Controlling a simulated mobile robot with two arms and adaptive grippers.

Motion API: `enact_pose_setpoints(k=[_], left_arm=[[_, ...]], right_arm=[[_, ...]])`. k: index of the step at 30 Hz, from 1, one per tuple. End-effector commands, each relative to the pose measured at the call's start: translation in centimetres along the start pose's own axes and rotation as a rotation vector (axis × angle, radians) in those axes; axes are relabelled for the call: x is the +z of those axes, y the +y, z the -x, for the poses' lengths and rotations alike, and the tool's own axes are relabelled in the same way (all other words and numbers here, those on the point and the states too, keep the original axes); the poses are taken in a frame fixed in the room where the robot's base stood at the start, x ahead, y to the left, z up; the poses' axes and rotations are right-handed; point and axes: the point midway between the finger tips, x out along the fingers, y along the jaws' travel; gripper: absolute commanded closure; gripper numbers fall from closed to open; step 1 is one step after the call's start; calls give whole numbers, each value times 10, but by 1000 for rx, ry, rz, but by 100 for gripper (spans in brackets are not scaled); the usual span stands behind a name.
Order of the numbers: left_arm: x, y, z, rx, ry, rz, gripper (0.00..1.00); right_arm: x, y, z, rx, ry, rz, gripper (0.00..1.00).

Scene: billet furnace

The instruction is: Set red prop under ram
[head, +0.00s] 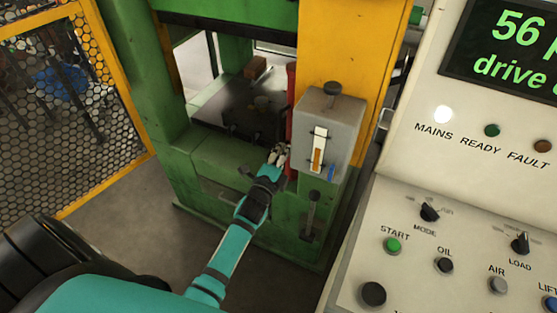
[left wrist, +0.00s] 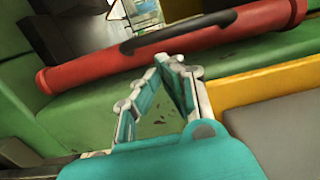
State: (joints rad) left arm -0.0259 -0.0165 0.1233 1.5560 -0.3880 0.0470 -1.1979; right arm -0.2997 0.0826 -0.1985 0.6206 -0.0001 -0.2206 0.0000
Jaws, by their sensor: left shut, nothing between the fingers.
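The red prop (head: 291,100) stands upright at the right side of the green press opening, beside a grey box, partly hidden by it. In the left wrist view the prop (left wrist: 190,48) is a red bar with a black handle (left wrist: 178,32), lying across the top of the picture. My left gripper (head: 279,154) is at the press front, close to the prop's lower part. In the left wrist view its fingers (left wrist: 165,66) are closed together and empty, just short of the prop; I cannot tell if they touch it. I cannot make out the ram clearly.
The press bed (head: 235,108) is dark and carries a brown block (head: 255,67). The grey box (head: 330,120) with a gauge juts out right of the prop. A control console (head: 450,180) fills the right side. A yellow mesh fence (head: 75,100) stands at left.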

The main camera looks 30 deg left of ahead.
Motion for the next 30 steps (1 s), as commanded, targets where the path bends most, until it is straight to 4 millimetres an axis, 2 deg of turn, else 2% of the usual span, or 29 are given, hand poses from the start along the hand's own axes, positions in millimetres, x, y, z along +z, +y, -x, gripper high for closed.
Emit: enact_pose_setpoints(k=[3, 8, 20, 30], left_arm=[[0, -1, -17, 0, 0, 0, 100], [0, 0, -28, 1, 0, 0, 100], [0, 0, -29, 1, 1, -1, 100], [8, -1, -30, -6, 54, -2, 100]], right_arm=[[0, 0, 2, 0, 0, 0, 60], [0, 0, 3, 0, 0, 0, 60], [0, -2, 3, -2, 0, 1, 60], [-1, -4, 7, -5, 1, 0, 60]])
